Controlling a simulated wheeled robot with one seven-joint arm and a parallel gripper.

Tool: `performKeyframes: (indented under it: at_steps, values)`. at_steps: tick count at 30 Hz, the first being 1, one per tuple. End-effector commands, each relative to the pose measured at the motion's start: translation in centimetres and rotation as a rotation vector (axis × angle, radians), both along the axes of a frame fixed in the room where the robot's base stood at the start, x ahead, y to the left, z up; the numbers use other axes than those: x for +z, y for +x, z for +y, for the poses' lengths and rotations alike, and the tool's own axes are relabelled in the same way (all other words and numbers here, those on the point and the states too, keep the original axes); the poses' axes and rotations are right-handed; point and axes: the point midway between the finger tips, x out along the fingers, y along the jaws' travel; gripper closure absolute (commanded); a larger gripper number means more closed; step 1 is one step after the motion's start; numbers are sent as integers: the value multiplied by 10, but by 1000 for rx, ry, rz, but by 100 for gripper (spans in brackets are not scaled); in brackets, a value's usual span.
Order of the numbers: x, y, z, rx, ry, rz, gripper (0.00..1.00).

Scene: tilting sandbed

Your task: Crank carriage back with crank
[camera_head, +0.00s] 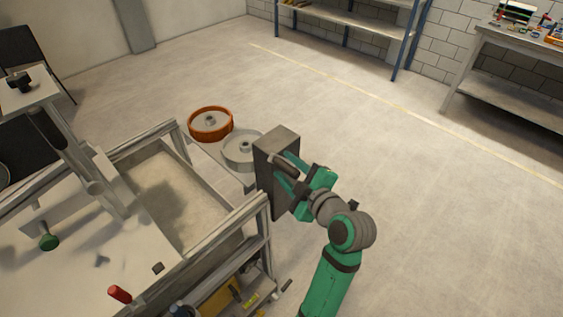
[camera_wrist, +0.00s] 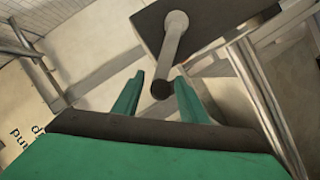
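A grey block-shaped plate (camera_head: 274,158) stands at the right end of the sandbed frame. The crank handle, a round grey rod with a dark end (camera_wrist: 173,45), sticks out of this plate (camera_wrist: 205,22) toward my gripper in the wrist view. My gripper (camera_head: 294,173) is at the plate's right side in the head view. Its green fingers (camera_wrist: 160,78) are apart, with the rod's dark end between them and no visible grip on it. The carriage (camera_head: 78,160) appears to be the grey upright structure over the sandbed; its link to the crank is hidden.
The metal sandbed frame (camera_head: 238,222) holds pale sand (camera_head: 165,190). A red handle (camera_head: 120,294) and green knob (camera_head: 48,242) are at left. The floor (camera_head: 440,210) to the right is clear.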

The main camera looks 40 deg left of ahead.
Motion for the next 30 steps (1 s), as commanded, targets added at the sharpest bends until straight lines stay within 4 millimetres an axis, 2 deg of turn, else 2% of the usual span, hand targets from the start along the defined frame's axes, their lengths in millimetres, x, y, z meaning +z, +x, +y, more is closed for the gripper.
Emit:
performKeyframes:
  at_steps: [3, 7, 18, 19, 21, 24, 30]
  values:
    - [-4, 4, 16, 3, 0, 1, 61]
    - [-7, 8, 26, 1, -1, 0, 61]
    - [-8, 10, 31, -3, 0, 0, 61]
    - [-8, 10, 31, -3, 0, 0, 64]
    - [-8, 10, 31, -3, 0, 0, 80]
    - [-8, 11, 30, -3, 1, -1, 100]
    - [-6, 11, 31, -3, 4, -1, 100]
